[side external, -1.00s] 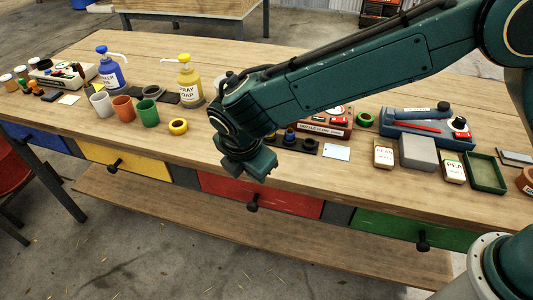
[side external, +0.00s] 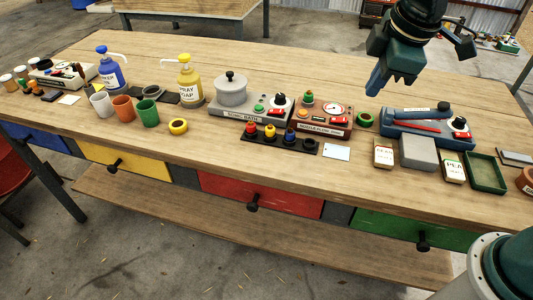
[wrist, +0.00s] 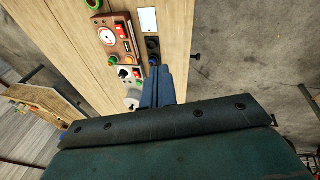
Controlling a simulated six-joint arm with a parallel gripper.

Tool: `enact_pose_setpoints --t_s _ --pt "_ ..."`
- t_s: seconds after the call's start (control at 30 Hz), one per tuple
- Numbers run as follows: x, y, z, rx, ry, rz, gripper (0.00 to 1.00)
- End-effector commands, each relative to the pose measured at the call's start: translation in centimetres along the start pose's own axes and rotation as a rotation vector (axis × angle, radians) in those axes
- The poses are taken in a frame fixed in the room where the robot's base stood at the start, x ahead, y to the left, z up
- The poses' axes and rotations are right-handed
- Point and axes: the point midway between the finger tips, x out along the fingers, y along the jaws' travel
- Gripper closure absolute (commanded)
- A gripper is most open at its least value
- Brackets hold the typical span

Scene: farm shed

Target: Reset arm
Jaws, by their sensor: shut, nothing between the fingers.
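My gripper (side external: 375,82) is at the upper right in the side view, held in the air above the back of the workbench (side external: 320,68). Its fingers point down and are together with nothing between them. In the wrist view the shut fingers (wrist: 158,86) show at the middle, with the bench and its devices beyond them. My gripper touches nothing in the side view.
Below my gripper are a blue device (side external: 400,128), a brown gauge box (side external: 325,118) and a green ring (side external: 364,120). A grey bath with a pot (side external: 231,91), yellow bottle (side external: 189,84), blue bottle (side external: 110,72) and several cups stand further left. The bench's back middle is clear.

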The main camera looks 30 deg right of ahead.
Motion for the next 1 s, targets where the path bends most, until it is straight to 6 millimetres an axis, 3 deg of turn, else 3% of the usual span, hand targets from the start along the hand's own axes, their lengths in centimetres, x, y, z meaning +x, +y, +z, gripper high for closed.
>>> enact_pose_setpoints --t_s 0.27,0.6,0.8,1.0 --pt "-3.2 -0.4 6.2 0.276 0.054 0.017 1.00" --pt "-5.5 -2.9 12.8 0.603 0.119 0.033 1.00" --pt "-6.0 -5.0 16.0 0.784 0.158 0.044 1.00" --pt "-6.0 -6.7 17.8 0.905 0.184 0.050 1.00"
